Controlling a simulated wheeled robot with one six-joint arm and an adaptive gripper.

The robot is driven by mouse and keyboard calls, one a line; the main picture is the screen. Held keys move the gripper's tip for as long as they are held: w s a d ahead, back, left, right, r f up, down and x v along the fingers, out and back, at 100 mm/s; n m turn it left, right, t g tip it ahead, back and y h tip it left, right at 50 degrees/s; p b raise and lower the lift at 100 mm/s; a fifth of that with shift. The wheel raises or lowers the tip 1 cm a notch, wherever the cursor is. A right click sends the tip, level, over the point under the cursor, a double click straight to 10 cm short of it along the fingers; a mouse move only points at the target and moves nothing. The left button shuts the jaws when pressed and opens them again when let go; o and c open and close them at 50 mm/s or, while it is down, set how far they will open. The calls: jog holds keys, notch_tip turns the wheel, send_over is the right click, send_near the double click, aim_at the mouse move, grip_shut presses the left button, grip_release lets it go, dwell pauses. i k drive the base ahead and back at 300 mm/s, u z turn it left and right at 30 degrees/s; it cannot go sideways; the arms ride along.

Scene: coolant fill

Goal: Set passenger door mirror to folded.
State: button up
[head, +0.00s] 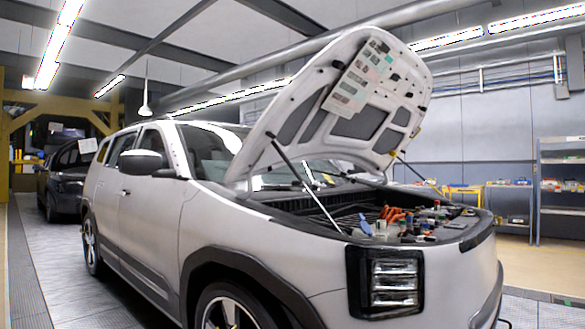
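A silver car (150,215) stands in front of me with its front end toward the right. A door mirror (143,162) with a dark housing shows on the near side, by the front door window. It appears to stick out from the door. The far-side mirror cannot be made out behind the raised hood. My gripper is not in view.
The hood (345,100) is propped open over the engine bay, which holds several small items. A dark car (68,178) stands behind on the left. A shelf rack (560,185) is at the far right. The grey floor left of the car (50,270) is clear.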

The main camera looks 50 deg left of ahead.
aim_at(134, 163)
jog(key=u, duration=2.85)
jog(key=i, duration=4.45)
jog(key=z, duration=0.05)
